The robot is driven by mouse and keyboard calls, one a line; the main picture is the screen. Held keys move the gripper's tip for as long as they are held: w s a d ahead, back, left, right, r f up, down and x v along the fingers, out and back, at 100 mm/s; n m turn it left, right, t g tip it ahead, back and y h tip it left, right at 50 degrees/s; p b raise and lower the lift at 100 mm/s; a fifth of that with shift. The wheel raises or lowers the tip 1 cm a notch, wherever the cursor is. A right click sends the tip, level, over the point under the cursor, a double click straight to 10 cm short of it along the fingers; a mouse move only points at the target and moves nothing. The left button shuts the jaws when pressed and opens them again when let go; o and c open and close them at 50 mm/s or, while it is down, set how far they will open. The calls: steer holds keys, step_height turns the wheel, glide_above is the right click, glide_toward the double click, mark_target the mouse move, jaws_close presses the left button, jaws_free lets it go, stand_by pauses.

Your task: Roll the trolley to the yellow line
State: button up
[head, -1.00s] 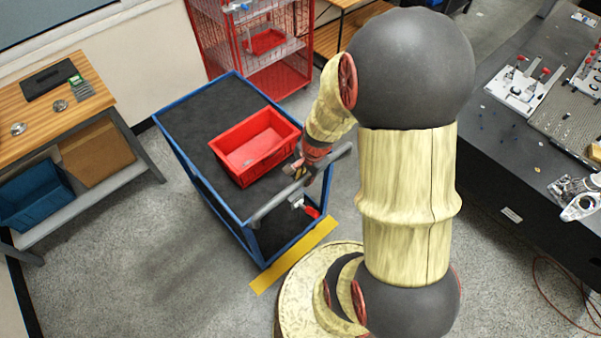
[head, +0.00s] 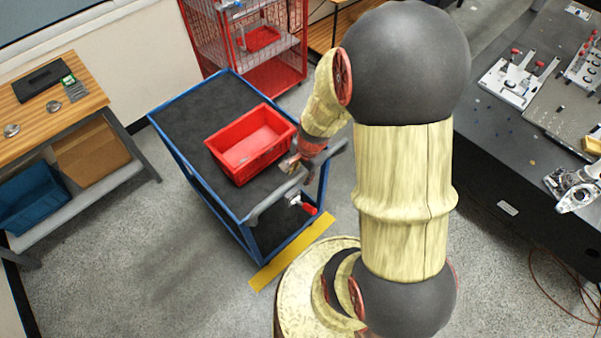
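The trolley (head: 185,120) has a blue frame, a dark top deck and a lower shelf. A grey push handle (head: 265,207) runs across its near end. A red bin (head: 252,160) sits on the top deck. The yellow line (head: 292,252) is a strip on the floor by the trolley's near end; the trolley's near bottom edge is close beside it. My gripper (head: 290,164) is at the handle, between it and the red bin. Its fingers are small and partly hidden, so I cannot tell whether they close on the handle. A small red-and-white part (head: 304,205) shows below the handle.
A wooden bench (head: 50,115) with bins below stands left. A red mesh cage (head: 215,45) stands behind the trolley. A dark table (head: 500,140) with fixtures is at right, with an orange cable (head: 545,280) on the floor. Floor at lower left is clear.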

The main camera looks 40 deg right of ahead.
step_height(320, 180, up, 12)
steer(key=s, duration=0.2)
steer(key=shift+s+f, duration=0.15)
steer(key=shift+f, duration=0.1)
stand_by(0.4)
